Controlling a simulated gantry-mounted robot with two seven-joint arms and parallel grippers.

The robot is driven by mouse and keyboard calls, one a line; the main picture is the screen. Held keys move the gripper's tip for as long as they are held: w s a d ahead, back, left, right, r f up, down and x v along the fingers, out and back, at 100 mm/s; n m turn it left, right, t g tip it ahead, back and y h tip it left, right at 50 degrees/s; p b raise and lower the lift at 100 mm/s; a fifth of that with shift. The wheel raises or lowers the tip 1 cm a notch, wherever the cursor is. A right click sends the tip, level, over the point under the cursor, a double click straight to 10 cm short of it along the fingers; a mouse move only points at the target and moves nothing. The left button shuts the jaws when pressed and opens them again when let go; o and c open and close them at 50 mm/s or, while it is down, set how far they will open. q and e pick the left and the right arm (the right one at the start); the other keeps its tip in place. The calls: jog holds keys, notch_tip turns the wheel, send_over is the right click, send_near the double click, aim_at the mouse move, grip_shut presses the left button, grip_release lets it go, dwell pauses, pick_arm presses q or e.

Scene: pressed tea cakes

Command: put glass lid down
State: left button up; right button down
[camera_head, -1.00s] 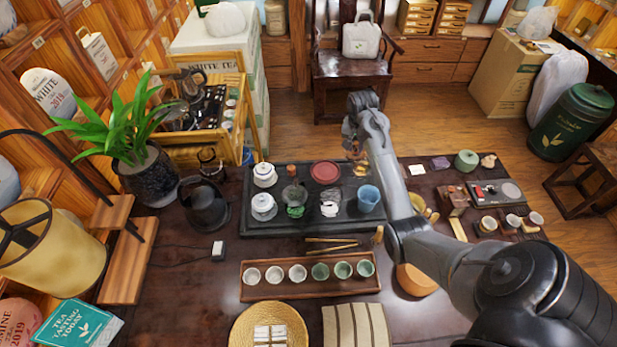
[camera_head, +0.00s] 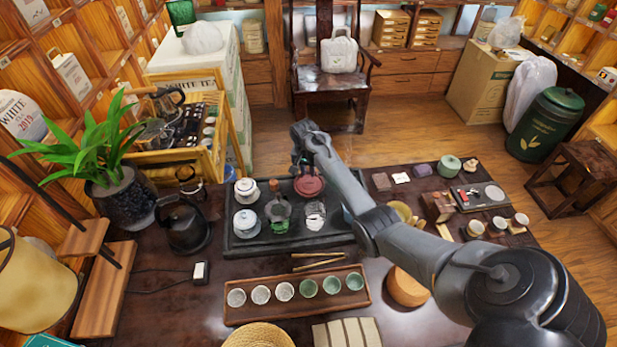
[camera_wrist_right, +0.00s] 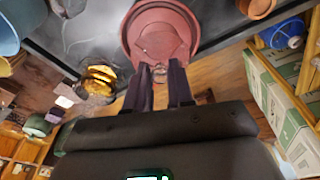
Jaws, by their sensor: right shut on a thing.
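A glass pot with green contents (camera_head: 279,214) stands on the tray in front of the gripper, to the left. My left gripper is not in view.
Two white lidded bowls (camera_head: 246,222) stand at the tray's left. A wooden rack (camera_head: 297,297) with several cups lies in front. A dark kettle (camera_head: 182,225) stands left. My right arm covers the tray's right part.

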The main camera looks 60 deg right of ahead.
aim_at(308, 172)
notch_tip(308, 172, down, 4)
jog(key=shift+r+b, duration=0.15)
jog(key=shift+b, duration=0.2)
jog(key=c, duration=1)
grip_release()
